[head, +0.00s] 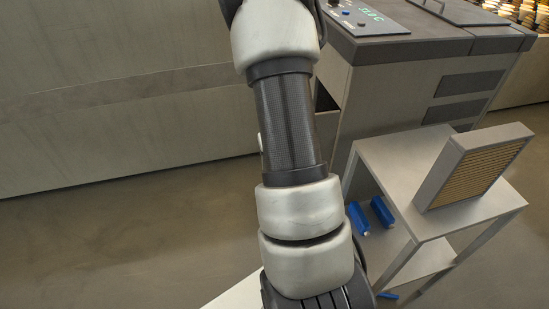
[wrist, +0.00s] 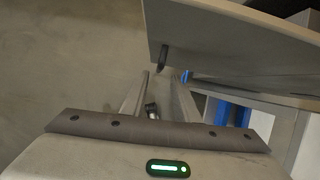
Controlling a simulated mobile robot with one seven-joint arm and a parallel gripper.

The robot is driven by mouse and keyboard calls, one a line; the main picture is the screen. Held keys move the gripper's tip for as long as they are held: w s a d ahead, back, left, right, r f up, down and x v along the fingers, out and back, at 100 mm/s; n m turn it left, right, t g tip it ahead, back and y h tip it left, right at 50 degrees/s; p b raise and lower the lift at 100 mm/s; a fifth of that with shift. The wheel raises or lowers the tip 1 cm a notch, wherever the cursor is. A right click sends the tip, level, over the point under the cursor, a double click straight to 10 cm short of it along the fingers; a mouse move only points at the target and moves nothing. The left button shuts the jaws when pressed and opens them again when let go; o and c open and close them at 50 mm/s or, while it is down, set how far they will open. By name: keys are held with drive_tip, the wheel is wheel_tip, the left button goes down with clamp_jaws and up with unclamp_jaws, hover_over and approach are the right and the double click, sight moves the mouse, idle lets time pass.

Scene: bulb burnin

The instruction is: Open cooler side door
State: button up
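The cooler (head: 395,95) is a grey cabinet at the upper right of the head view, with a control panel and lit display on top. A dark opening (head: 325,98) shows at its left side, partly behind my arm. In the wrist view a flat grey panel (wrist: 235,50), apparently the side door, crosses the upper right, with a dark handle-like piece (wrist: 163,58) at its left end. My gripper (wrist: 163,82) has its two fingers apart, with nothing seen held between them. The handle-like piece is just beyond the fingertips; contact cannot be told. My arm hides the gripper in the head view.
A grey cart (head: 385,165) stands in front of the cooler, bearing a slatted filter-like box (head: 470,170). Blue objects (head: 381,211) lie on its lower level. A wall (head: 120,100) runs along the left. The floor (head: 110,240) there is clear.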

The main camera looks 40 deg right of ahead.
drive_tip(key=p+v, duration=0.3)
drive_tip(key=v, duration=0.6)
drive_tip(key=shift+p, duration=0.35)
drive_tip(key=shift+w, duration=0.1)
